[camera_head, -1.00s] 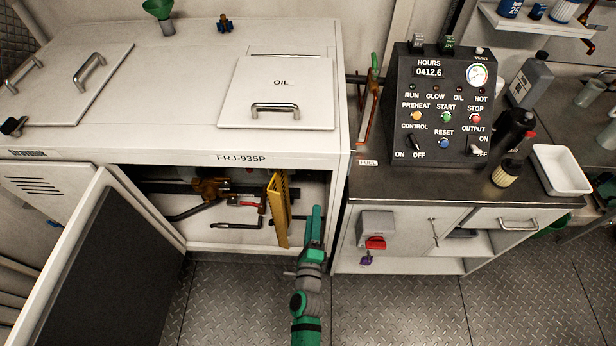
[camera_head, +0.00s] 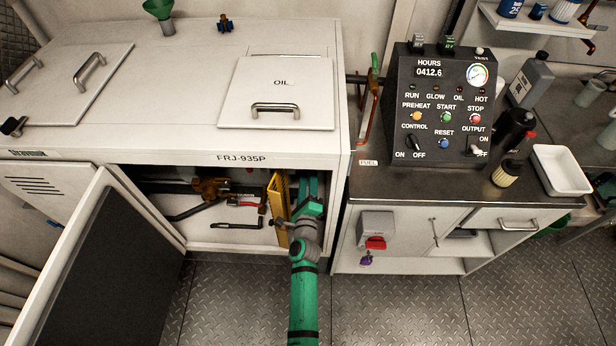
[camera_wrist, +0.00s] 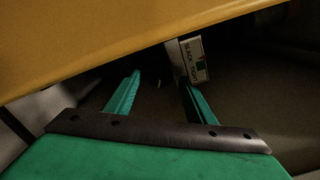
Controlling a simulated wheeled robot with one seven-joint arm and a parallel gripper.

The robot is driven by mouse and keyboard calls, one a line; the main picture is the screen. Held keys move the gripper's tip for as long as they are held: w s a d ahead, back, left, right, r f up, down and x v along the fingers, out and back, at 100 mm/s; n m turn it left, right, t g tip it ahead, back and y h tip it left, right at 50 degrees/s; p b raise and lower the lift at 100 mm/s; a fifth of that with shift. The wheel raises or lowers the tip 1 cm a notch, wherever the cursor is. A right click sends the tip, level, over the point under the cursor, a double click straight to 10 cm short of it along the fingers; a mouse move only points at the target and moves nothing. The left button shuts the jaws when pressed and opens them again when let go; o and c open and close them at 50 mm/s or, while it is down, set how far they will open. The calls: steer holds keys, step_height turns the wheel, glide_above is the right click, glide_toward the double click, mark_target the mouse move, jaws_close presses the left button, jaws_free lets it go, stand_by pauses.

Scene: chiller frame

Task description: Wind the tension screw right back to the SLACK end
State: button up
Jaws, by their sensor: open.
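A small plate marked SLACK and TIGHT (camera_wrist: 194,62) shows in the wrist view, just beyond the right fingertip. The tension screw itself I cannot make out; the space between and beyond the fingers is dark. My gripper (camera_wrist: 161,82) is open, with two green fingers apart and nothing seen between them. In the head view my green arm reaches into the open bay, just right of the yellow guard (camera_head: 281,205); the fingertips are not clear there. The guard also fills the top of the wrist view (camera_wrist: 110,40), close above the fingers.
The open bay door (camera_head: 75,265) stands at the left. Inside the bay, left of the guard, are brass fittings (camera_head: 211,188) and a red-handled part (camera_head: 246,204). The bay's right post (camera_head: 340,200) is close to my arm. The control cabinet (camera_head: 440,110) stands at the right.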

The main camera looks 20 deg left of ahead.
steer(key=shift+w+a, duration=0.2)
steer(key=shift+w, duration=0.4)
steer(key=c, duration=1)
steer(key=shift+d+n, duration=0.1)
steer(key=shift+n, duration=0.2)
steer(key=n, duration=0.6)
steer(key=shift+r, duration=0.1)
steer(key=n, duration=0.6)
steer(key=shift+r+n, duration=0.1)
steer(key=shift+n, duration=0.3)
